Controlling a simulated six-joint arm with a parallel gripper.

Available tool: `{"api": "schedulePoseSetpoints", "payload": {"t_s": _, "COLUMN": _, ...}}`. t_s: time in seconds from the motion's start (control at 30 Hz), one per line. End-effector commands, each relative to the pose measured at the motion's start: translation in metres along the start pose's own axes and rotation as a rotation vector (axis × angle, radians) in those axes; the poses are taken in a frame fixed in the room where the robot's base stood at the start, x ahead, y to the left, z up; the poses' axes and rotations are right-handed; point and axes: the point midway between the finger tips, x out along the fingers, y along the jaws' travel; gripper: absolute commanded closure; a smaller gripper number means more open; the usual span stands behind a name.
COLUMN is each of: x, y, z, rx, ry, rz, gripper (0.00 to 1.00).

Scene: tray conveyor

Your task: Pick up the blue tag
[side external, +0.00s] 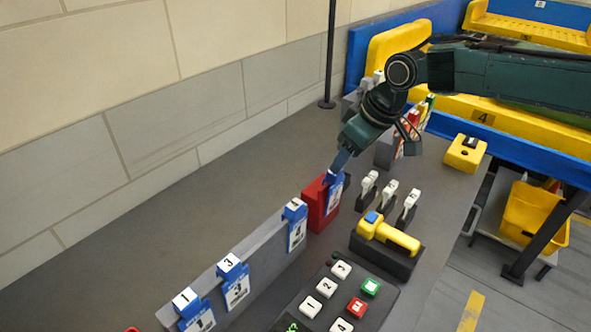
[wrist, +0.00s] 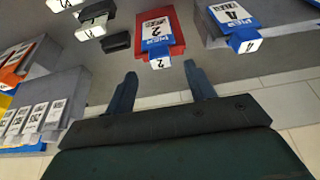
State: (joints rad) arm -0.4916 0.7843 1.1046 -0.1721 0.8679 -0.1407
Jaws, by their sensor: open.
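A blue-and-white tag marked 2 (wrist: 157,36) hangs on a red block (side external: 316,208); in the side view the tag (side external: 335,194) is partly hidden by my gripper. My gripper (side external: 333,176) is at the top of this tag, pointing down. In the wrist view its two fingers (wrist: 160,76) are spread apart and empty, with the tag's top edge just beyond and between the tips. Whether a finger touches the tag, I cannot tell. Similar blue tags marked 4 (wrist: 232,18), 3 (side external: 236,284) and 1 (side external: 197,312) hang on a grey rack (side external: 262,248).
A yellow handheld device (side external: 388,236) sits in a dark cradle, near several white-topped pegs (side external: 388,192). A button panel (side external: 335,298) is at the front. A yellow box (side external: 465,154) stands right.

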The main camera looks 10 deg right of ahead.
Motion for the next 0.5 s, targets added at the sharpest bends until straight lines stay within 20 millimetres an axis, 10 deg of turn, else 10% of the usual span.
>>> {"api": "schedulePoseSetpoints", "payload": {"t_s": 0.5, "x": 0.023, "y": 0.0, "z": -0.001, "rx": 0.0, "ry": -0.001, "rz": -0.001, "gripper": 0.45}}
